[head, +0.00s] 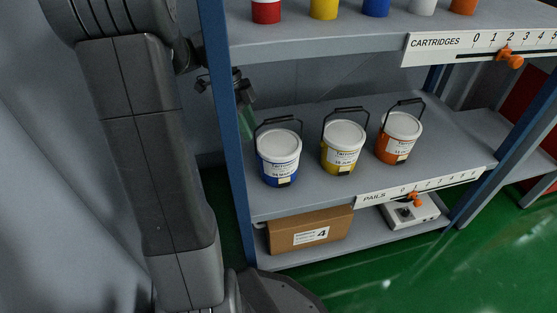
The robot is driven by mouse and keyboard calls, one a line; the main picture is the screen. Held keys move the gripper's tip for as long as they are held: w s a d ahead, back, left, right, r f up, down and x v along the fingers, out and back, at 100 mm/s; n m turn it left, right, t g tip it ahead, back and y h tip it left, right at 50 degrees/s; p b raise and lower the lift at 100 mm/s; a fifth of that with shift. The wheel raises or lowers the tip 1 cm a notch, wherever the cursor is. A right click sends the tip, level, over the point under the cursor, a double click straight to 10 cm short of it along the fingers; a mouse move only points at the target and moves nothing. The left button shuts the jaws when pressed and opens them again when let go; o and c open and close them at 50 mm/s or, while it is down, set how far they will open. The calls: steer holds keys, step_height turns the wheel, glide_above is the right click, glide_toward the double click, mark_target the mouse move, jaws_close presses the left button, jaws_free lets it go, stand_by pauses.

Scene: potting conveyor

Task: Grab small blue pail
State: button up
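The small blue pail (278,154) stands upright at the left end of the middle shelf. It has a white lid, a white label and a dark handle that is raised above the lid. My gripper (242,98) is small and dark in the view, up and to the left of the blue pail, close to the blue shelf post. The post partly hides it, and I cannot make out whether its fingers are open or shut. The blue pail stands on the shelf and nothing is seen lifting it.
A yellow pail (343,150) and an orange pail (398,140) stand right of the blue one. The blue post (228,130) edges the shelf's left side. Colored cartridges line the upper shelf (330,42). Below are a cardboard box (290,238) and a white control box (425,213).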

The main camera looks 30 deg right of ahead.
mark_target(258, 146)
steer(key=shift+s+d+f+b, duration=0.25)
steer(key=shift+s+d+b, duration=0.1)
steer(key=shift+s, duration=0.25)
steer(key=shift+s+d+f+b, duration=0.2)
steer(key=shift+s+b, duration=0.15)
steer(key=shift+s, duration=0.25)
steer(key=shift+f, duration=0.2)
steer(key=shift+r, duration=0.1)
jaws_close()
